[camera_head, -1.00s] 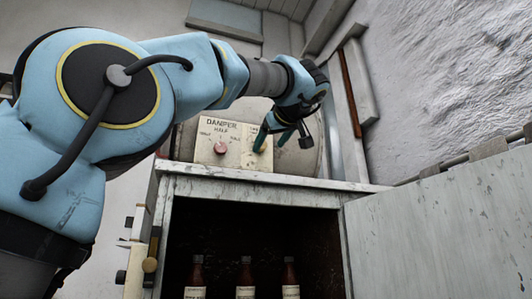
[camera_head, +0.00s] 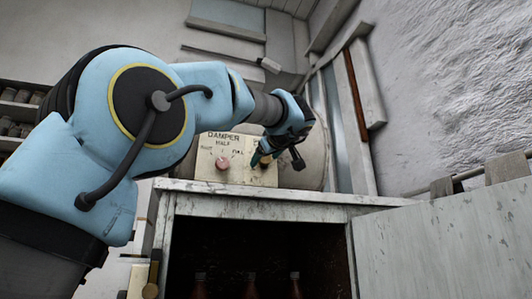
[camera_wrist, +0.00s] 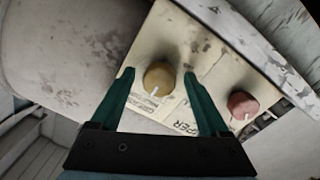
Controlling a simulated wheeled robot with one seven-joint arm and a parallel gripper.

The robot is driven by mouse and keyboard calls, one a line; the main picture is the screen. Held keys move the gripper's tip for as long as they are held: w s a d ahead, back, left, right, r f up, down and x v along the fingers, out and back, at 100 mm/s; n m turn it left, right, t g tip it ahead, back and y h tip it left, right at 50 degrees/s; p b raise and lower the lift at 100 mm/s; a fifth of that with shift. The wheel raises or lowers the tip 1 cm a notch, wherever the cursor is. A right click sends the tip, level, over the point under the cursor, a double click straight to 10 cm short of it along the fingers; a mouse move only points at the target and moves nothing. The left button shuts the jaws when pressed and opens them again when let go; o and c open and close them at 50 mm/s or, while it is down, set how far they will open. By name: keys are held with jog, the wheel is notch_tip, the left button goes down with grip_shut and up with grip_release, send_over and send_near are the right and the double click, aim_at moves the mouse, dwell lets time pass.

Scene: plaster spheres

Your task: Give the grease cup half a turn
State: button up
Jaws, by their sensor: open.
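A cream panel (camera_head: 212,178) stands on top of a worn white cabinet, with "DAMPER" and "HALF" printed over a red knob (camera_head: 222,163). In the wrist view, a brownish-yellow knob (camera_wrist: 158,79) with a white pointer line sits on the same panel (camera_wrist: 190,42), beside partly readable lettering; it looks like the grease cup. The red knob (camera_wrist: 242,105) is to its right there. My gripper (camera_wrist: 158,76) is open, its green fingers on either side of the yellow knob in the picture. I cannot tell whether they touch it. In the head view my gripper (camera_head: 263,160) hides most of that knob.
The white cabinet (camera_head: 300,208) is open below, with several dark bottles (camera_head: 251,286) inside. Its open door (camera_head: 450,235) stands to the right. A large rounded drum (camera_head: 312,165) is behind the panel. A shelf (camera_head: 18,112) stands at the far left.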

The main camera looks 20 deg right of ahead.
jog(key=shift+w, duration=0.1)
grip_shut()
dwell(0.7)
